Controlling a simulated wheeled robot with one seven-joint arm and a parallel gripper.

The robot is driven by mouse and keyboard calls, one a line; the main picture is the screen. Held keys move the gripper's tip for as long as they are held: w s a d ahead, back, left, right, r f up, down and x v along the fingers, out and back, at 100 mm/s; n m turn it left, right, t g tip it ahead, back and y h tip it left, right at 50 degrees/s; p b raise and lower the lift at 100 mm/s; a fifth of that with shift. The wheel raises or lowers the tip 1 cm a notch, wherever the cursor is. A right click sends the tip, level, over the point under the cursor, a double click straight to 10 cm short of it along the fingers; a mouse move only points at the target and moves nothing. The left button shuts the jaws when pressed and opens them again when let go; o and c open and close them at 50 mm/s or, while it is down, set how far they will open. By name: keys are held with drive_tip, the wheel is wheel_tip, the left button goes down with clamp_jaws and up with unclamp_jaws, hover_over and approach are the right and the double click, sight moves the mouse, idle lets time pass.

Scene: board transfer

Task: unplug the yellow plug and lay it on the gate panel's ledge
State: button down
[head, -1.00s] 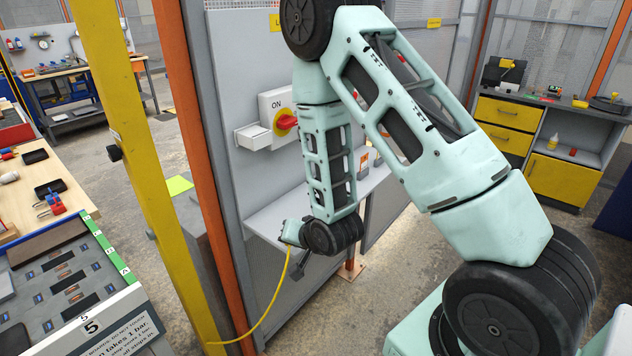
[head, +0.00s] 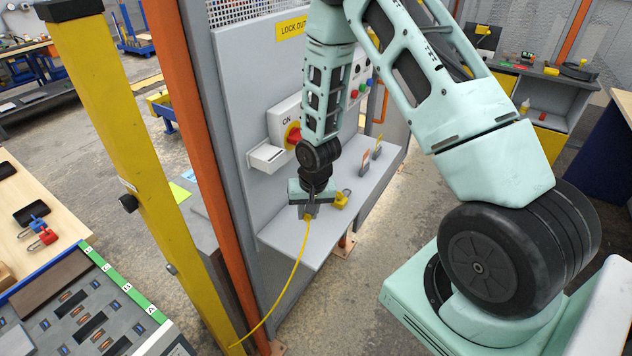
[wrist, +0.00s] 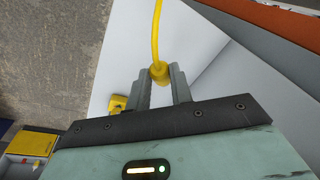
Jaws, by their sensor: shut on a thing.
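The yellow plug (wrist: 159,72) is between the two fingers of my gripper (wrist: 163,88) in the wrist view, and they are shut on it. A yellow cable (head: 293,275) runs from it down past the ledge's left side toward the floor. In the head view my gripper (head: 309,211) points down over the gate panel's grey ledge (head: 285,236), and the plug is mostly hidden by the fingers. I cannot tell whether the plug touches the ledge.
A yellow padlock-like object (head: 342,199) sits on the ledge just right of my gripper. Upright tags (head: 364,162) stand farther along it. The switch box (head: 284,118) with a red knob and a grey box (head: 266,158) are on the panel behind. The ledge's front left is clear.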

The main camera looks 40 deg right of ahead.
drive_tip(key=d+r+g, duration=0.1)
drive_tip(key=s+d+r+p, duration=0.1)
drive_tip(key=r, duration=0.1)
drive_tip(key=shift+d+n+g, duration=0.1)
drive_tip(key=shift+n+g, duration=0.2)
drive_tip(key=shift+g, duration=0.1)
drive_tip(key=shift+h, duration=0.3)
drive_tip(key=shift+f+b, duration=2.7)
drive_tip(key=shift+f, duration=0.9)
drive_tip(key=c, duration=1.2)
unclamp_jaws()
drive_tip(key=shift+o, duration=0.2)
wheel_tip(320, 180, up, 17)
drive_tip(key=b, duration=0.3)
drive_tip(key=shift+r+b, duration=0.2)
drive_tip(key=shift+b, duration=0.2)
